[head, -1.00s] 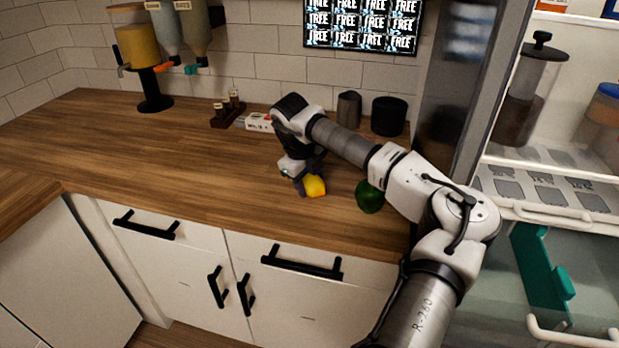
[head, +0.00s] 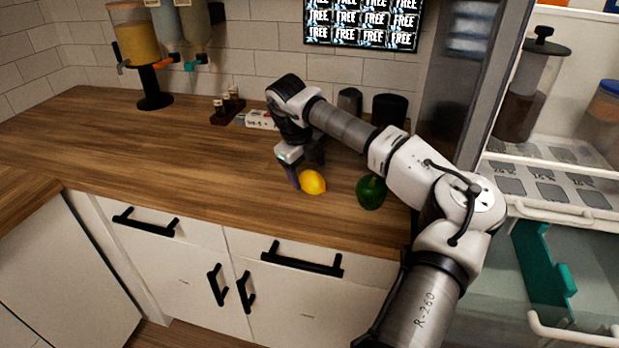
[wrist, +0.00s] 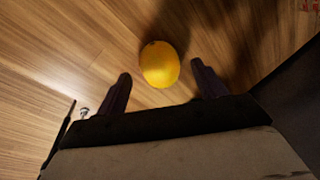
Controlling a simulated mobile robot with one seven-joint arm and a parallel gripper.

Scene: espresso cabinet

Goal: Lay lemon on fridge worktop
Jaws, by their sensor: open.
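A yellow lemon (head: 312,182) lies on the wooden worktop (head: 190,180), left of a green pepper-like thing. My gripper (head: 306,176) is open just above and behind the lemon, with one dark finger showing at the lemon's left. In the wrist view the lemon (wrist: 160,64) lies ahead of the two spread fingertips (wrist: 160,82), midway between them sideways. No finger is seen touching it. The far finger is partly hidden in the head view.
The green pepper-like thing (head: 371,191) lies right of the lemon, beneath my arm. Dark canisters (head: 389,110) stand at the back by the wall. An open fridge (head: 560,160) is at the right. The left worktop is largely clear.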

